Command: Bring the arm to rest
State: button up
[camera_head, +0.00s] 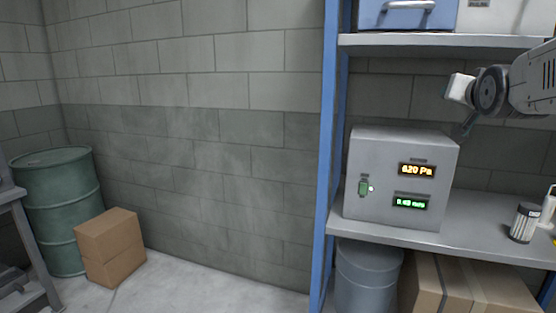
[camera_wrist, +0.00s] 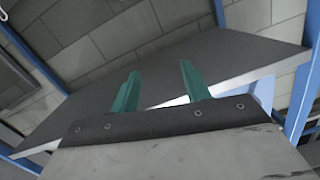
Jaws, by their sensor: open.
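My arm (camera_head: 535,80) reaches in from the right edge in the head view, bent in front of the blue-framed shelf unit, between its upper and middle boards. Its wrist end is near the top right corner of a grey metal box (camera_head: 390,190) with two lit displays. In the wrist view my gripper (camera_wrist: 160,88) shows two teal fingers, spread apart with nothing between them. A dark grey shelf board (camera_wrist: 165,80) lies beyond the fingers. I cannot tell how far the fingers are from it.
The middle shelf board (camera_head: 470,242) carries the grey box and a small dark-capped jar (camera_head: 523,222). A blue case (camera_head: 405,15) sits on the upper board (camera_head: 450,41). A blue upright (camera_head: 328,150) stands left of the box. Open floor (camera_head: 200,285) lies left, near a green drum (camera_head: 60,205) and cardboard boxes (camera_head: 110,245).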

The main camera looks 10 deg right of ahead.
jog(key=s+a+f+n+g+y, duration=0.2)
jog(key=s+a+f+g, duration=0.15)
jog(key=a+f, duration=0.3)
jog(key=s+a+f+n+g+y, duration=0.1)
jog(key=s+a+f+g+y, duration=0.2)
jog(key=s+a+f, duration=0.4)
jog(key=s+a+f+n+g, duration=0.1)
jog(key=s+a+f+g, duration=0.1)
jog(key=s+f, duration=0.2)
jog(key=s+a+f+n+g+y, duration=0.1)
jog(key=s+a+f+g, duration=0.2)
jog(key=s, duration=0.5)
jog(key=s+a+f+n+g+y, duration=0.1)
jog(key=s+a+f+n+g, duration=0.1)
jog(key=s+f, duration=0.3)
jog(key=shift+s+a+f+g, duration=0.3)
jog(key=shift+s+a+g, duration=0.05)
jog(key=shift+s+g, duration=0.15)
